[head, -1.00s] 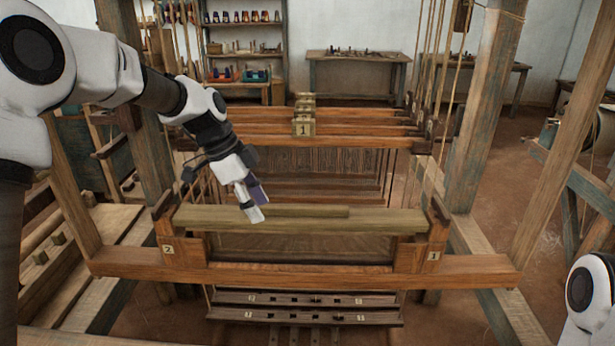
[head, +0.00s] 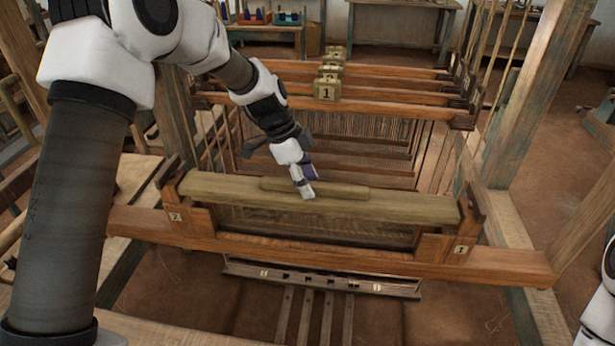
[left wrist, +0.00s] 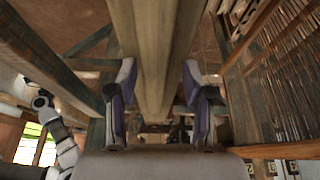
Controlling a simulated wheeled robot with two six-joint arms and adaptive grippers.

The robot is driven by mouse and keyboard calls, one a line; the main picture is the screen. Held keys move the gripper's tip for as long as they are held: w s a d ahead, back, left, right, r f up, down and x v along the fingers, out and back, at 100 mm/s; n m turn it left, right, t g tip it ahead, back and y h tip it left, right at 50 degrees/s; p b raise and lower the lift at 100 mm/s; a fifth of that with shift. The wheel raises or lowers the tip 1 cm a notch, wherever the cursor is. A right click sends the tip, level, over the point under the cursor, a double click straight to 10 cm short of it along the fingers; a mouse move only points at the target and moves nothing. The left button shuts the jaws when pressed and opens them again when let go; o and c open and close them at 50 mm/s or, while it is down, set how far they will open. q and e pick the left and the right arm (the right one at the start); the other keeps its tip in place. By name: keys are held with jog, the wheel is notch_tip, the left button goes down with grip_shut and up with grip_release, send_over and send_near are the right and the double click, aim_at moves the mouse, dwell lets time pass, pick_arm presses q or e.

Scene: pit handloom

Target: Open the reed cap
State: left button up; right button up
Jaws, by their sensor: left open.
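The reed cap (head: 400,206) is a long pale wooden beam with a raised strip (head: 345,191) along its top. It lies across the loom's front frame, between the uprights marked 2 and 1. My left gripper (head: 304,185) is at the cap's raised strip, left of its middle. In the left wrist view the gripper (left wrist: 160,100) is open, with one finger on each side of the pale beam (left wrist: 153,60). I cannot tell whether the fingers touch it. My right gripper is not in view; only part of my right arm shows at the right edge.
A reddish front beam (head: 310,255) runs below the cap. Numbered heddle bars (head: 327,89) stand behind it. A slotted bar (head: 320,279) and treadles (head: 325,320) are underneath. Wooden posts (head: 535,100) and cords flank the loom.

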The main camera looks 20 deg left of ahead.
pick_arm(q)
jog(key=shift+s+r, duration=0.2)
jog(key=shift+s, duration=0.05)
jog(key=shift+c, duration=0.4)
jog(key=shift+s+r, duration=0.1)
jog(key=shift+s, duration=0.1)
jog(key=c, duration=0.5)
grip_shut()
jog(key=shift+w, duration=0.1)
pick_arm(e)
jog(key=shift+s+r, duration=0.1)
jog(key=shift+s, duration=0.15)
pick_arm(q)
jog(key=shift+p, duration=0.3)
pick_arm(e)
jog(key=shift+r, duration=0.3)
